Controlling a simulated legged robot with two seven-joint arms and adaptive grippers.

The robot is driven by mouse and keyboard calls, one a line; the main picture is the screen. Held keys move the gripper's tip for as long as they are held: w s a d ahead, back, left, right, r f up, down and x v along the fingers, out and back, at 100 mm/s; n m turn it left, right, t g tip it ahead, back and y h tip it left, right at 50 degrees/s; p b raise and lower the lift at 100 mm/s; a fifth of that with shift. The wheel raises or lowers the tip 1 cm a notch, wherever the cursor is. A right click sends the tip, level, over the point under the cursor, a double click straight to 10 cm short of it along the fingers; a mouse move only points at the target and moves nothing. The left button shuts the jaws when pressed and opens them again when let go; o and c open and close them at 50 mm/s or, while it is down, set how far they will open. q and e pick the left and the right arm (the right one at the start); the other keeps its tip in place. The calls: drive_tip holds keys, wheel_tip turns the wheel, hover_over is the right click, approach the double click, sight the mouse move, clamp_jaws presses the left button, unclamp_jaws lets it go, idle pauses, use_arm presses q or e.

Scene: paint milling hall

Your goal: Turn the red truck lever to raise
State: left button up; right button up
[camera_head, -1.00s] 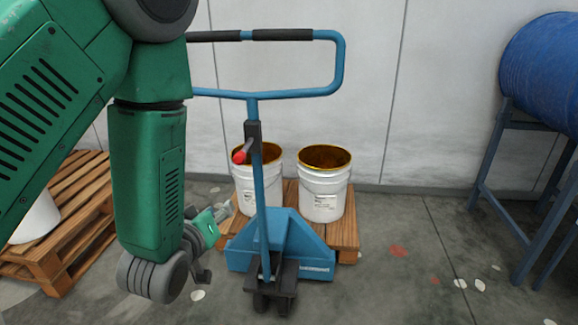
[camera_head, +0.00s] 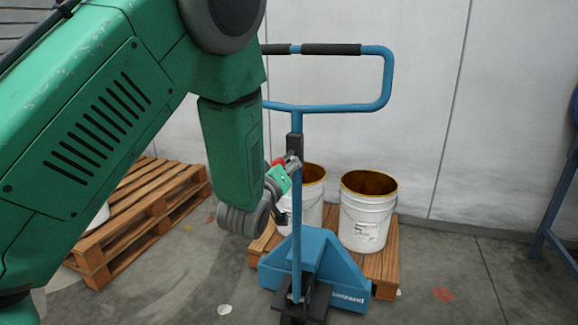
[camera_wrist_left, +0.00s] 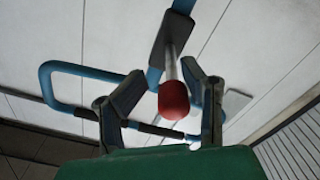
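The red lever knob (camera_head: 278,161) sits on a short grey rod on the dark bracket (camera_head: 296,146) of the blue pallet truck's (camera_head: 297,215) handle post. My left gripper (camera_head: 289,164) is at the knob's height, right beside the post, and partly covers the knob. In the left wrist view the red knob (camera_wrist_left: 173,99) lies between the two dark fingers of my left gripper (camera_wrist_left: 163,72). The fingers are apart, with a clear gap on the left and a narrow one on the right. Whether the right finger touches the knob is hard to tell. My right gripper is out of view.
Two open white buckets (camera_head: 367,215) stand on a wooden pallet (camera_head: 384,270) over the truck's forks. Another wooden pallet (camera_head: 100,245) lies at the left, partly behind my arm. A blue metal stand (camera_head: 553,205) is at the right edge.

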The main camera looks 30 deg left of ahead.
use_arm(q)
drive_tip(key=shift+w+a+f, duration=0.25)
drive_tip(key=shift+w+a, duration=0.45)
drive_tip(key=shift+a, duration=0.3)
drive_tip(key=shift+w+a+f, duration=0.1)
drive_tip(key=shift+a, duration=0.35)
drive_tip(key=shift+d, duration=0.5)
drive_tip(key=shift+c, duration=1.2)
drive_tip(key=shift+d+r, duration=0.2)
drive_tip(key=shift+d, duration=0.1)
clamp_jaws()
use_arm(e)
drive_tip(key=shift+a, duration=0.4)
use_arm(q)
drive_tip(key=shift+a+f, duration=0.1)
drive_tip(key=shift+a, duration=0.15)
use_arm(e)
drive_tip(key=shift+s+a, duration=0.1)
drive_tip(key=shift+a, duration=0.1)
